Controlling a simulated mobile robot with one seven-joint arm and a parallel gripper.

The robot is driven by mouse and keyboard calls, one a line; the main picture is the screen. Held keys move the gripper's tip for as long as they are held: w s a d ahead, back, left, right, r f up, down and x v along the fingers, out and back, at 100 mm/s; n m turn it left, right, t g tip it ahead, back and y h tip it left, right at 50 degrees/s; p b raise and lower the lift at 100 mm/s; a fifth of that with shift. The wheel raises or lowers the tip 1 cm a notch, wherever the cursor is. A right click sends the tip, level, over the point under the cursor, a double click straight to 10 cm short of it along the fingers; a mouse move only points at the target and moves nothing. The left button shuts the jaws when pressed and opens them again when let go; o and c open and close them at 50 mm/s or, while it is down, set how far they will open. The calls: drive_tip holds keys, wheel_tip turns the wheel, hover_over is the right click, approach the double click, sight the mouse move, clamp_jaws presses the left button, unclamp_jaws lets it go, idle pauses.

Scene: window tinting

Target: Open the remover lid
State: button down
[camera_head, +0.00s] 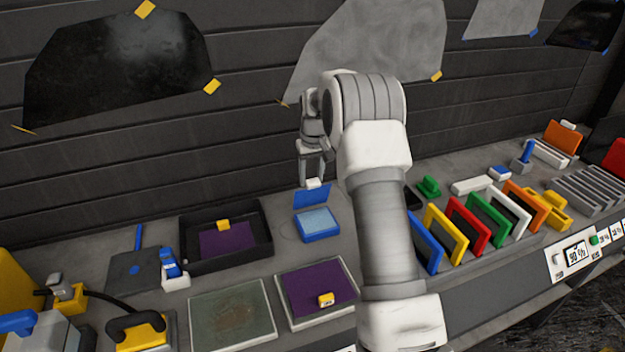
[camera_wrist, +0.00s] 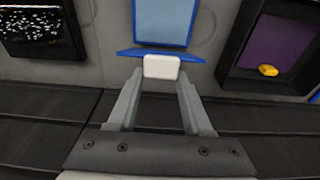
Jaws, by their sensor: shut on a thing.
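The remover is a small blue box (camera_head: 318,225) with a pale blue pad inside, on the bench; it also shows in the wrist view (camera_wrist: 165,20). Its blue lid (camera_head: 311,197) stands raised at the box's back edge, so the pad is exposed. In the wrist view the lid (camera_wrist: 130,52) is seen nearly edge-on. A white tab (camera_wrist: 161,67) sits on the lid's edge. My gripper (camera_head: 313,178) is above the lid, and its fingers (camera_wrist: 160,76) are shut on the white tab from both sides.
A dark tray (camera_head: 190,262) with a purple pad is left of the box. A light-framed tray (camera_head: 345,318) with a purple pad lies in front. Several coloured upright plates, including a yellow one (camera_head: 446,235), stand to the right. The dark slatted wall (camera_head: 250,150) rises close behind.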

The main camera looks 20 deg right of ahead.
drive_tip(key=w+f+p, duration=0.1)
drive_tip(key=w+p, duration=0.1)
drive_tip(key=w, duration=0.4)
drive_tip(key=shift+w+f, duration=0.15)
drive_tip(key=shift+w, duration=0.05)
idle(0.5)
drive_tip(key=shift+c, duration=1.8)
unclamp_jaws()
drive_tip(key=shift+w+f, duration=0.15)
drive_tip(key=shift+o, duration=0.2)
wheel_tip(320, 180, up, 18)
drive_tip(key=s, duration=0.2)
drive_tip(key=shift+s+f, duration=0.25)
